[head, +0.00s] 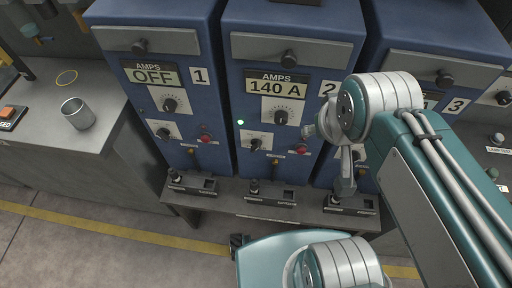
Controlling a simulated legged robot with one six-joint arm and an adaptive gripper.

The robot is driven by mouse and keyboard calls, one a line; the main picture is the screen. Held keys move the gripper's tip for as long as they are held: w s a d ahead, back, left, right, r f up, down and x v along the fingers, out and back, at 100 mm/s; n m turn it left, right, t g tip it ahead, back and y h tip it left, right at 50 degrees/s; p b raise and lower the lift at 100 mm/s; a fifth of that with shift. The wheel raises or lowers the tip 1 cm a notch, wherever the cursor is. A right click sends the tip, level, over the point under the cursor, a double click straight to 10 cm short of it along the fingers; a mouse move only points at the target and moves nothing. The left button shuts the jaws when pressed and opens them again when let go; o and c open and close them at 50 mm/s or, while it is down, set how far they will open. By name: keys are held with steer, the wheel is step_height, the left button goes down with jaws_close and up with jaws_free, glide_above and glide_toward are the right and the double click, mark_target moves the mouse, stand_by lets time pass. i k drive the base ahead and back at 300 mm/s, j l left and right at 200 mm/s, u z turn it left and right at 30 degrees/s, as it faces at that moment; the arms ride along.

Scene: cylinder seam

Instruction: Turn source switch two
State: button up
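Source unit two (235,75) is the middle blue cabinet, labelled 2. Its display (277,86) reads "AMPS 140 A" and a green light (240,122) glows on its front. Below the display are a large black knob (281,117), a smaller black knob (255,144) and a red button (301,148). A dark box with a small upright black part (254,187) sits on the ledge below this unit. I cannot tell which of these is the switch. My gripper (345,187) points down in front of unit three, right of unit two. Its fingers are small and partly hidden.
Unit one (115,48), at left, reads "OFF". Unit three (455,30), at right, is partly covered by my arm. A grey bench (55,150) with a metal cup (77,113) stands at far left. The floor (90,255) in front is clear.

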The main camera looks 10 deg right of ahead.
mark_target(257, 143)
steer(key=k+j, duration=0.15)
steer(key=j, duration=0.2)
steer(key=k+j, duration=0.35)
steer(key=j, duration=0.3)
steer(key=k+j, duration=0.2)
steer(key=j+u, duration=0.05)
steer(key=j, duration=0.05)
